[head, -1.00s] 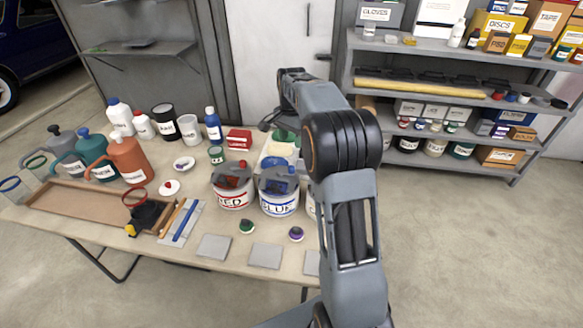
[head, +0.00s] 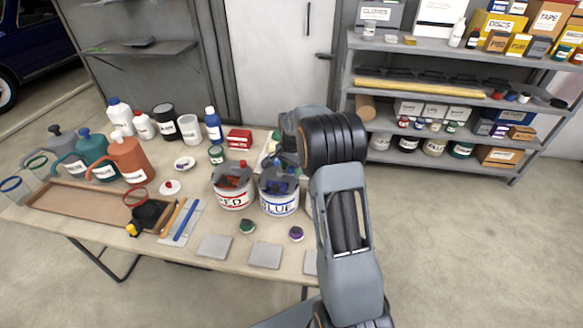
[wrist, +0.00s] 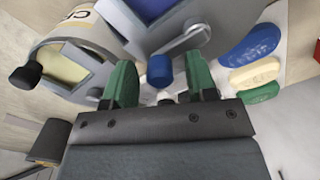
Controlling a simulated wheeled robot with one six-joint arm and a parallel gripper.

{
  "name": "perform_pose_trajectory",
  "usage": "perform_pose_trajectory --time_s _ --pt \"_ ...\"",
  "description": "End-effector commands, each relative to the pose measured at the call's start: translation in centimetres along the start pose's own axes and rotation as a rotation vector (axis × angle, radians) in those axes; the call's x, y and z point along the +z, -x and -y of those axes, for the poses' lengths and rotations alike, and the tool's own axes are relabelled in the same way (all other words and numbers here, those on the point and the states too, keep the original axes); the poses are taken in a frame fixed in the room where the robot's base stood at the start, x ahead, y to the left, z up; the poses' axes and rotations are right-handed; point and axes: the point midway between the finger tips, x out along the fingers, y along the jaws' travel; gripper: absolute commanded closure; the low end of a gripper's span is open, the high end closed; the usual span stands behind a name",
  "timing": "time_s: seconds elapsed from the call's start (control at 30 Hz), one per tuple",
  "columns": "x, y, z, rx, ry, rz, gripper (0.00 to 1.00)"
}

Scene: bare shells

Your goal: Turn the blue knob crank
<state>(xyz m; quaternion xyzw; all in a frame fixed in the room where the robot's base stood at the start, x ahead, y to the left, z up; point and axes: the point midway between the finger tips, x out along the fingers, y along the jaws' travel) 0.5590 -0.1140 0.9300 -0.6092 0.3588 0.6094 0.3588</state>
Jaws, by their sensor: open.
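The blue knob (wrist: 159,71) stands between the green fingertips of my gripper (wrist: 160,82) in the wrist view. The fingers are open, one on each side of the knob, with a gap visible on both sides. A grey crank arm (wrist: 184,40) shows just beyond the knob. The can labelled BLUE (head: 279,204) stands on the table in the head view, with a grey lid on top. My wrist is low behind that lid. The head view does not show the fingers or the knob clearly.
A can with a black knob (wrist: 25,76) is close on the left in the wrist view. Blue, cream and green pieces (wrist: 250,46) lie to the right. The can labelled RED (head: 233,196) stands beside the blue can. Bottles and jugs (head: 128,158) fill the table's left.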

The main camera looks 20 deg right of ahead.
Motion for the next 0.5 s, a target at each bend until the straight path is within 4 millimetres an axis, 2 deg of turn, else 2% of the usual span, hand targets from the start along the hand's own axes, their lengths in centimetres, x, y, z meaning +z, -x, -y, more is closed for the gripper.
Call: perform_pose_trajectory --time_s 0.2,0.5 --pt "0.0 -0.02 0.0 0.0 0.0 0.0 0.48" --pt "0.0 0.01 0.0 0.0 0.0 0.0 0.77"
